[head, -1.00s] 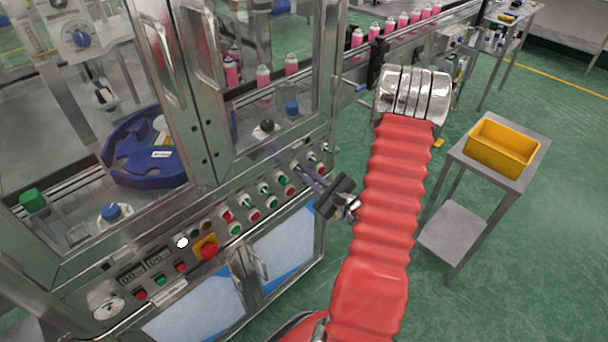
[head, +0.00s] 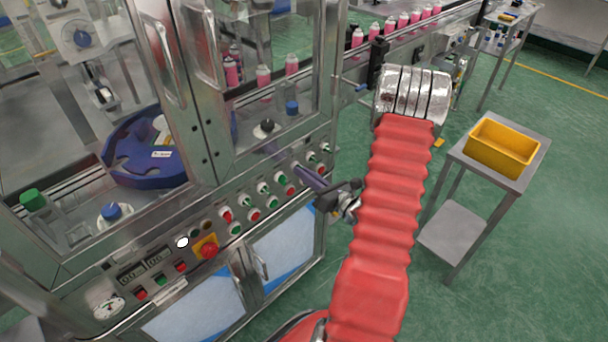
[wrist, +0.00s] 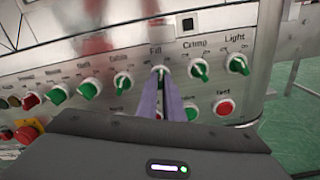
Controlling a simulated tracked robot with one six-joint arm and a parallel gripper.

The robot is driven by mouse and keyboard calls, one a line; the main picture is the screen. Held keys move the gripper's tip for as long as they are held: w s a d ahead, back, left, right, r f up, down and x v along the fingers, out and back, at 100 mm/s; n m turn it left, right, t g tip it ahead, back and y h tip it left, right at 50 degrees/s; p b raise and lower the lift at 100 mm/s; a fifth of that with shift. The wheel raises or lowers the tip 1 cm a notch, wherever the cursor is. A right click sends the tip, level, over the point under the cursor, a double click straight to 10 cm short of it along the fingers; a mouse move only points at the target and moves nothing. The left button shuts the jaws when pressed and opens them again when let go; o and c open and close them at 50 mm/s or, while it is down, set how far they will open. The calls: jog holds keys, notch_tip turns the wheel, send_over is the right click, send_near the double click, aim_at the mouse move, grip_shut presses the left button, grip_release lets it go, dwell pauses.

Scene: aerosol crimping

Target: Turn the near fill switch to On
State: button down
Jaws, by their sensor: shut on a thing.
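The fill switch (wrist: 160,72) is on the machine's front panel under the label "Fill" in the wrist view. My gripper (wrist: 165,88) is at this switch, its purple fingers closed on the knob. The fingers cover most of the knob, so I cannot tell which way it points. In the head view my gripper (head: 299,170) reaches the right part of the panel from the right, and the knob itself is hidden there.
In the wrist view, the green Crimp switch (wrist: 199,69) and Light switch (wrist: 238,65) are close on the right, with a red Test button (wrist: 224,107) below. A green switch (wrist: 122,82) is left. A yellow bin (head: 502,147) stands on a side table.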

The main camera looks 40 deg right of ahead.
jog(key=shift+m, duration=1.1)
jog(key=c, duration=1.9)
grip_release()
jog(key=s, duration=1.4)
jog(key=shift+d, duration=0.2)
jog(key=shift+w, duration=0.1)
